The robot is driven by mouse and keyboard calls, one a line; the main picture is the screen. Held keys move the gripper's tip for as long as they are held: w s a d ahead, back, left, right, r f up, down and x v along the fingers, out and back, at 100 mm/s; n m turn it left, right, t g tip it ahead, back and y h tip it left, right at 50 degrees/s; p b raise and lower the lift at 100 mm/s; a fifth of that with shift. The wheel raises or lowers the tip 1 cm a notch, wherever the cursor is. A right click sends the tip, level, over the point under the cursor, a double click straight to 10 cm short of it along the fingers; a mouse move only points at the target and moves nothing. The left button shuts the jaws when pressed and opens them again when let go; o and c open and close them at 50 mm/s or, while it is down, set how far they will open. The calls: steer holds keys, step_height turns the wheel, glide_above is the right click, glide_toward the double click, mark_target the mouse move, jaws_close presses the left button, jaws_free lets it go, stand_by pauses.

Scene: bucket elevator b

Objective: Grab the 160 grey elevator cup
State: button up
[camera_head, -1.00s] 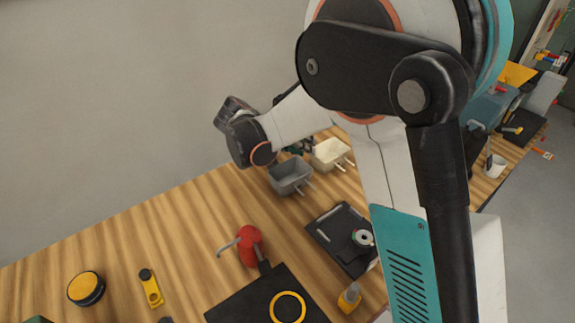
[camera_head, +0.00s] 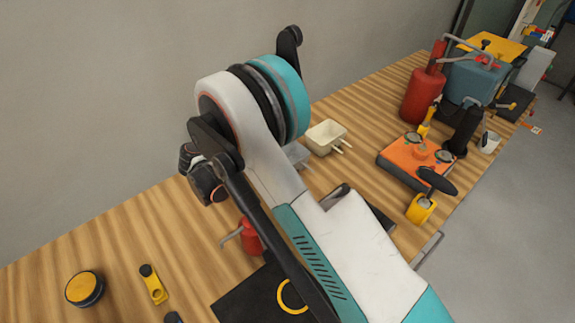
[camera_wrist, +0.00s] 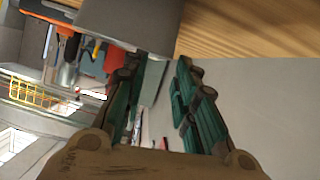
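In the head view, the grey cup (camera_head: 297,154) stands on the wooden bench beside the cream cup (camera_head: 326,137), mostly hidden behind my arm. In the wrist view, a large grey body (camera_wrist: 128,20), which looks like the grey cup, fills the top edge. A narrow grey part (camera_wrist: 153,80) of it shows between the fingers, near the left one. My gripper (camera_wrist: 167,68) has green-padded fingers, spread apart with a clear gap. I cannot tell whether either finger touches the grey part. My gripper is hidden in the head view.
On the wooden bench (camera_head: 130,230) are a red item (camera_head: 250,237), a yellow-and-black puck (camera_head: 85,288), a black mat (camera_head: 250,298) and an orange device (camera_head: 415,160). A red extinguisher (camera_head: 421,95) stands at the back right. A plain wall lies behind.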

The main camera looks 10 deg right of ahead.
steer(key=b+x, duration=0.2)
steer(key=x, duration=0.5)
steer(key=shift+w+f, duration=0.2)
steer(key=shift+w, duration=0.05)
steer(key=shift+r, duration=0.1)
jaws_close()
